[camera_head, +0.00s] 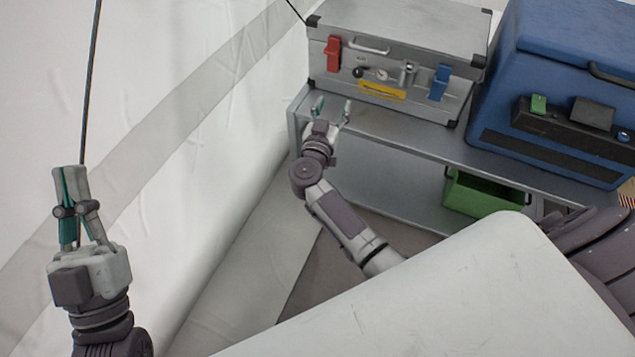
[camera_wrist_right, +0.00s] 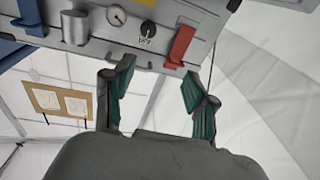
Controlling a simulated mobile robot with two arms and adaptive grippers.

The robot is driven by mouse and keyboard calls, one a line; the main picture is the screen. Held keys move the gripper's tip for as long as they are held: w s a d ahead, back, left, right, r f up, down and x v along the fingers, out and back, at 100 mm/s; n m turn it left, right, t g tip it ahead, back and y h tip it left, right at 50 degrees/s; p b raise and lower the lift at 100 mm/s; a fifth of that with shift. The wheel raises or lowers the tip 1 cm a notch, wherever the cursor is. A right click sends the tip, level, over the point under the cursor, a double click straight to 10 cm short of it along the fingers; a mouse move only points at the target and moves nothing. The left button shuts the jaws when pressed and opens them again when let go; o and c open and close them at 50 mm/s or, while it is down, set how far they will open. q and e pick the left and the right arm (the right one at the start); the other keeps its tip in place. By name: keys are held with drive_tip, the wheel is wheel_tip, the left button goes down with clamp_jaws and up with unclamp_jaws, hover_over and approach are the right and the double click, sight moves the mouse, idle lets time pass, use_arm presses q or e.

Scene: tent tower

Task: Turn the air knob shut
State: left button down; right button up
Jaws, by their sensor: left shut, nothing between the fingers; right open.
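The air knob appears to be the small black knob (camera_head: 358,72) on the front of the silver case (camera_head: 400,35), between the red latch (camera_head: 333,54) and a round gauge (camera_head: 381,75). In the right wrist view the black knob (camera_wrist_right: 147,29) shows upside down, beyond and between the fingers, with lettering too small to read surely. My right gripper (camera_head: 333,108) is open and empty in front of and below the case's left part, apart from the knob. It also shows in the right wrist view (camera_wrist_right: 158,82). My left gripper (camera_head: 72,190) is shut and empty at far left.
The case stands on a metal shelf (camera_head: 420,140). It also bears a silver cylinder (camera_head: 407,73), a blue latch (camera_head: 440,82) and a yellow label (camera_head: 382,90). A blue box (camera_head: 580,50) stands to the right, a green bin (camera_head: 482,195) below. The white tent wall (camera_head: 190,130) is at left.

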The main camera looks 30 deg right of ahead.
drive_tip(key=s+a+f+n+y+p, duration=0.9)
drive_tip(key=s+f+y+p, duration=0.3)
drive_tip(key=p, duration=0.4)
drive_tip(key=shift+s+a+f+n+g+y+p, duration=0.3)
drive_tip(key=shift+s+a+f+p, duration=0.15)
drive_tip(key=shift+s+a, duration=0.25)
drive_tip(key=shift+w, duration=0.15)
